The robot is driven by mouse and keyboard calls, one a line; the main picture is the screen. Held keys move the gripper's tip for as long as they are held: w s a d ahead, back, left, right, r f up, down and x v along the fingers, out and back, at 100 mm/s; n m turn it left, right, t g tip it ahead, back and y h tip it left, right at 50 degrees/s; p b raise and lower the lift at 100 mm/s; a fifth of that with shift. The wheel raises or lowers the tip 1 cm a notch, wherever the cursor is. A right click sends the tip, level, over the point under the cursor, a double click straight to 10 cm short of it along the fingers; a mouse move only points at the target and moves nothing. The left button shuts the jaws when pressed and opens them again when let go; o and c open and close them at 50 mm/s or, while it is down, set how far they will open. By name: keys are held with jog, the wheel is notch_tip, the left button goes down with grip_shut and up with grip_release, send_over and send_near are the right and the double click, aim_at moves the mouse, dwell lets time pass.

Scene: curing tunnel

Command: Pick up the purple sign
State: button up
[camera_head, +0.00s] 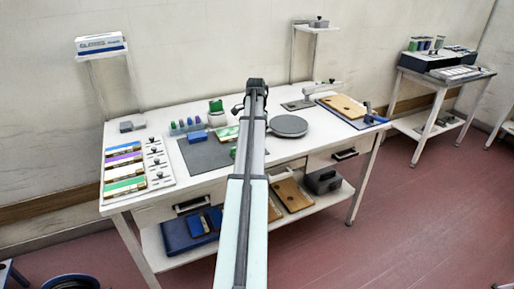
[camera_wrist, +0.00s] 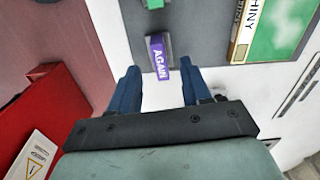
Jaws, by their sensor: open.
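The purple sign (camera_wrist: 158,57), a small block with white lettering "AGAIN", lies in the wrist view at the near edge of the grey mat (camera_wrist: 195,30), against a grey piece behind it. My gripper (camera_wrist: 158,76) is open, with its two blue fingers on either side of the sign's near end. I see gaps between the fingers and the sign, and nothing is held. In the head view my arm covers that part of the table, and I cannot make out the sign or the fingertips there.
A rack of coloured panels (camera_head: 125,170) stands at the table's left, and a grey round plate (camera_head: 289,126) is right of my arm. A red object (camera_wrist: 45,115) with a warning label shows at lower left.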

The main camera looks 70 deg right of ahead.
jog(key=shift+f, duration=2.4)
jog(key=shift+c, duration=0.2)
grip_shut()
